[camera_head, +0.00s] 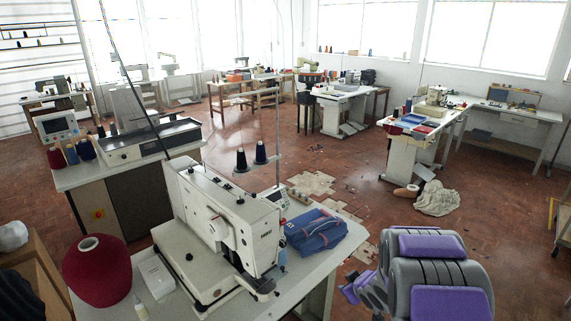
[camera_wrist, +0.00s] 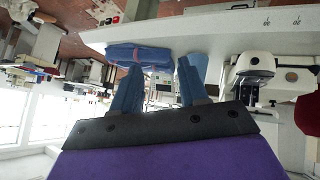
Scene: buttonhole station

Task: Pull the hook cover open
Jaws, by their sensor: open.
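The white buttonhole machine (camera_head: 225,225) stands on the near table in the head view, with its low bed toward the front left. I cannot tell the hook cover apart from the machine's other panels. The machine also shows upside down at the right of the wrist view (camera_wrist: 255,72). My gripper (camera_wrist: 158,66) is open and empty, its two blue fingers spread apart. It is clear of the machine, which lies to the right of the fingers in the wrist view.
Two dark spools (camera_head: 250,157) stand above the machine. Loose scraps lie on the floor beyond. Other sewing tables stand further back.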

